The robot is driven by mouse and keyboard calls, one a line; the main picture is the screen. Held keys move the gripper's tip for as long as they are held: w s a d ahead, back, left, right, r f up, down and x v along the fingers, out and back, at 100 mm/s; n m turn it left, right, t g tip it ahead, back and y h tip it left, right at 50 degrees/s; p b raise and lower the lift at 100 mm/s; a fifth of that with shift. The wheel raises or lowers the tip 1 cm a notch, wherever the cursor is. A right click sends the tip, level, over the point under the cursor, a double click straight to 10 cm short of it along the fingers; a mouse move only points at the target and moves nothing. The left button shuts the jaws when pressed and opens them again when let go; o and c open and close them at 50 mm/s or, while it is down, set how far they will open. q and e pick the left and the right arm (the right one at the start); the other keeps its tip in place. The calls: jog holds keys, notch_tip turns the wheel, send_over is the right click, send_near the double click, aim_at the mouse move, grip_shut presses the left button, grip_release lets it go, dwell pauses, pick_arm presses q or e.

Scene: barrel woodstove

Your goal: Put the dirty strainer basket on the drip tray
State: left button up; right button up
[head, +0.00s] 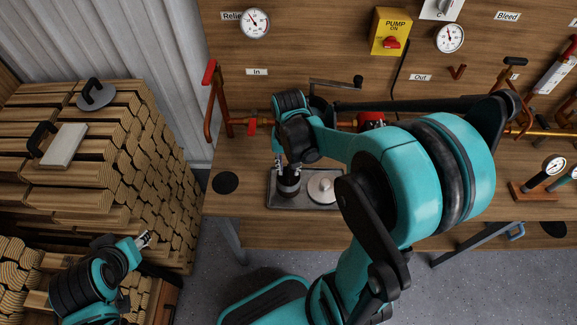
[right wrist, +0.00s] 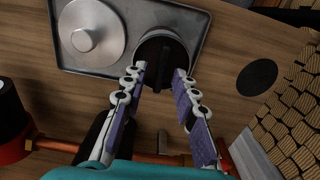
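The drip tray (head: 307,203) is a grey metal tray on the wooden bench; it also shows in the right wrist view (right wrist: 199,24). The dark round strainer basket (head: 289,188) stands upright on its left part, beside a silver lid (head: 325,187). In the right wrist view the basket (right wrist: 162,40) has a dark bar across its top. My right gripper (right wrist: 160,70) is open, its fingers on either side of this bar with gaps showing. In the head view my right gripper (head: 289,166) is just above the basket. My left gripper (head: 145,239) is far left, away from the bench; its finger gap is too small to judge.
A black disc (head: 225,183) lies on the bench left of the tray. Behind are copper pipes with a red-handled valve (head: 210,72) and a crank handle (head: 337,84). Stacked firewood (head: 120,140) fills the left. Gauges on a stand (head: 543,175) are at the right.

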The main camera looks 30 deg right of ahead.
notch_tip(320, 180, up, 11)
jog(key=p, duration=0.4)
jog(key=s+a+r+n+t, duration=0.3)
jog(key=s+a+n+t, duration=0.3)
jog(key=a+t, duration=0.1)
jog(key=shift+a+r+p, duration=0.2)
jog(key=shift+r+p, duration=0.1)
